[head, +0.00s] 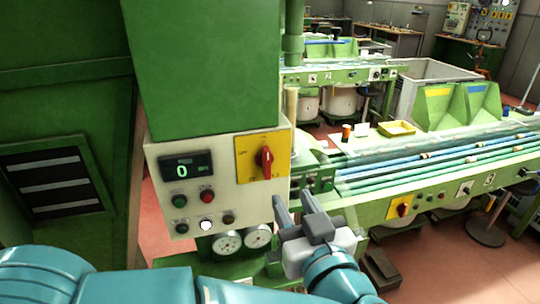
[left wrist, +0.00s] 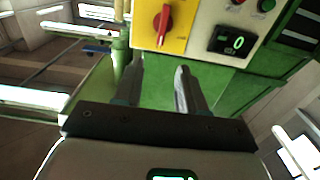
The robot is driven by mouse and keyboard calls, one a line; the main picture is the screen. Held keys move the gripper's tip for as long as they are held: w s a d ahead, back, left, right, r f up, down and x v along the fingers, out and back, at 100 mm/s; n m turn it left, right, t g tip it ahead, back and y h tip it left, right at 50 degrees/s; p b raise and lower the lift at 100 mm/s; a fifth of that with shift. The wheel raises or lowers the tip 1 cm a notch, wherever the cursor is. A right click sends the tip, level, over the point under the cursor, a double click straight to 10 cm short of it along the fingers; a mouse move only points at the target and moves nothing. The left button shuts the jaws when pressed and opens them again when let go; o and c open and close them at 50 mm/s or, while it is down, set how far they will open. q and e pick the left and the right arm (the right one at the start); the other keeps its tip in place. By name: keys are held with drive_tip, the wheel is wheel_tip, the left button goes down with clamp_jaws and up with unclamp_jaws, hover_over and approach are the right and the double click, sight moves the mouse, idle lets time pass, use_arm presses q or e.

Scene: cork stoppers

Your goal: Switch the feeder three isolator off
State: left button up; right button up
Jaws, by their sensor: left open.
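A red rotary handle (head: 265,160) sits on a yellow isolator plate (head: 246,172) on the near panel. The handle stands about upright. Faint "OFF" lettering lies at the plate's left; the lower lettering is too blurred to read surely. The handle (left wrist: 163,24) and plate (left wrist: 146,38) also show in the left wrist view. My left gripper (head: 293,198) is open and empty, below and right of the handle and apart from it. Its two fingers (left wrist: 160,68) point toward the plate in the left wrist view. My right gripper is not in view.
The panel (head: 165,220) also carries a green display (head: 185,168) reading 0 and several buttons. Gauges (head: 228,242) hang below. A green bench (head: 375,212) marked 3 has a smaller red-and-yellow switch (head: 400,207).

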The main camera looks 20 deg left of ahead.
sight(268, 159)
use_arm(q)
drive_tip(key=p+x, duration=0.1)
drive_tip(key=x, duration=0.5)
drive_tip(key=p+x, duration=0.2)
drive_tip(key=x, duration=0.4)
drive_tip(key=shift+a+r, duration=0.1)
drive_tip(key=shift+a, duration=0.3)
drive_tip(key=shift+w+a, duration=0.2)
drive_tip(key=shift+w, duration=0.1)
drive_tip(key=shift+w+f, duration=0.2)
drive_tip(key=shift+w, duration=0.25)
drive_tip(key=shift+s, duration=0.15)
clamp_jaws()
